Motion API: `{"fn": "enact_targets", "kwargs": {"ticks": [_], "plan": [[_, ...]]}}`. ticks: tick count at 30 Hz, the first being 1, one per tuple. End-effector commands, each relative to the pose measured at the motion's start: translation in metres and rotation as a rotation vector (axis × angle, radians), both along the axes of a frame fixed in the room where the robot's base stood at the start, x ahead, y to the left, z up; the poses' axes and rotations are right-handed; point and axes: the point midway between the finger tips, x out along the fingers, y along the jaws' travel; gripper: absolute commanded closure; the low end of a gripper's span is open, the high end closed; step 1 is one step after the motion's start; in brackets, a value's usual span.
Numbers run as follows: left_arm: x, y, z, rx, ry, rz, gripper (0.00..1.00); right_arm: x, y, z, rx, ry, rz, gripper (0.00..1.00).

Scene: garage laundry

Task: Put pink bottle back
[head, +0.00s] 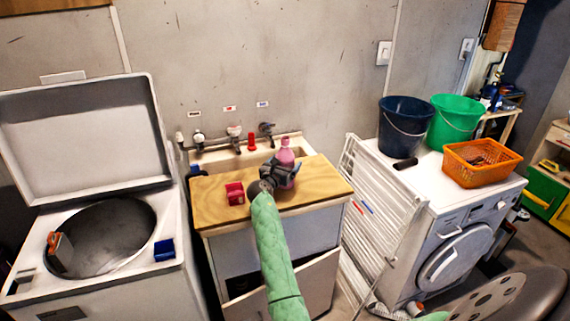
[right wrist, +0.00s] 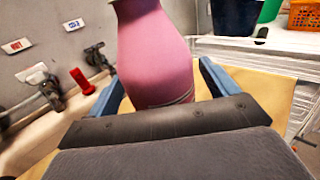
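The pink bottle (head: 286,156) stands upright at the back right of the wooden board (head: 325,184) by the sink. My right gripper (head: 279,174) is at the bottle's lower part, reaching in from the front. In the right wrist view the bottle (right wrist: 155,55) fills the space between the two blue fingers (right wrist: 162,70), with one finger close on each side. I cannot tell whether the fingers press on it. The bottle's base is partly hidden by the gripper. My left gripper is not in view.
A red box (head: 235,193) sits on the board left of my right gripper. Behind are the sink (head: 215,163), taps and a red object (head: 251,142). An open top-loading washer (head: 150,270) is left; a drying rack (head: 375,215) and orange basket (head: 483,177) are right.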

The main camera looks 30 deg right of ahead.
Motion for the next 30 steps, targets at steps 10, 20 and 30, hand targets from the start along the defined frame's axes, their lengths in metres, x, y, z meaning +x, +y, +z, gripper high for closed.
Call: {"fn": "enact_targets", "kwargs": {"ticks": [10, 20, 30], "plan": [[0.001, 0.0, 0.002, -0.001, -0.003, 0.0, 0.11, -0.001, 0.002, 0.004, 0.0, 0.0, 0.0, 0.14], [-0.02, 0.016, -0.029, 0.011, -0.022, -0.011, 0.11, -0.027, 0.045, 0.005, 0.0, 0.001, 0.002, 0.14], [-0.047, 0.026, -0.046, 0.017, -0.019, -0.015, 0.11, -0.056, 0.092, 0.003, 0.001, 0.001, 0.001, 0.14]]}}
